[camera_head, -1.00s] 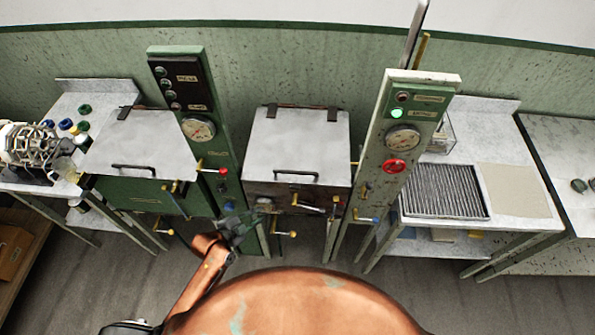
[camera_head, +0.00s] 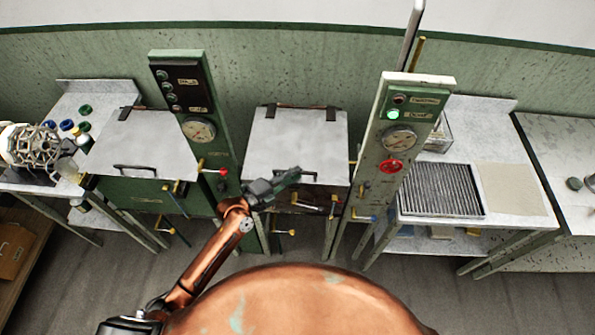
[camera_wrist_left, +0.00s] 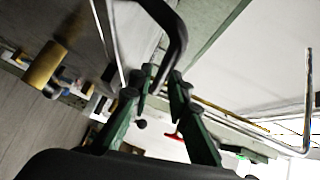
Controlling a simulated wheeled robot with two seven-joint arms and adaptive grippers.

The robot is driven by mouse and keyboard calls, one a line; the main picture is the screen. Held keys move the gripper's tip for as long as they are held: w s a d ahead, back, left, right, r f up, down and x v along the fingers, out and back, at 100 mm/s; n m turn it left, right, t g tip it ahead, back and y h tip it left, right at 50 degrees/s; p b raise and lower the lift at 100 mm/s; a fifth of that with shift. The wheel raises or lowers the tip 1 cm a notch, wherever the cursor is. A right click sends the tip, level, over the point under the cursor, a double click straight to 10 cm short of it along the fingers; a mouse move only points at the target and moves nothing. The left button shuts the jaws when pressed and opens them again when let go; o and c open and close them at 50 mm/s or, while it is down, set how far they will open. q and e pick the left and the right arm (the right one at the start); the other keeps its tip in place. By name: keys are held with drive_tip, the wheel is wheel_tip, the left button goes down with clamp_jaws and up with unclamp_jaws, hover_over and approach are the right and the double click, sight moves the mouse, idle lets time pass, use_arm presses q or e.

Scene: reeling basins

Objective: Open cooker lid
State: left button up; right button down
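The middle cooker has a flat grey lid (camera_head: 298,140), lying closed, with two dark hinges at its back edge. Its black bar handle (camera_head: 312,175) is at the front of the lid, and my left gripper covers its left part in the head view. My left gripper (camera_head: 290,175) is at the handle. In the left wrist view its green fingers (camera_wrist_left: 164,85) stand apart, and the curved black handle (camera_wrist_left: 178,35) passes close to the fingertips. I cannot tell whether they touch it. My right gripper is not in view.
A second cooker with a closed grey lid (camera_head: 145,150) stands at the left. Gauge columns (camera_head: 198,105) and (camera_head: 402,115) flank the middle cooker. Valve levers (camera_head: 285,232) stick out below its front. A table with a ridged tray (camera_head: 440,190) stands at the right.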

use_arm(q)
drive_tip(key=shift+x, duration=0.9)
drive_tip(key=shift+c, duration=0.2)
clamp_jaws()
drive_tip(key=shift+f, duration=0.1)
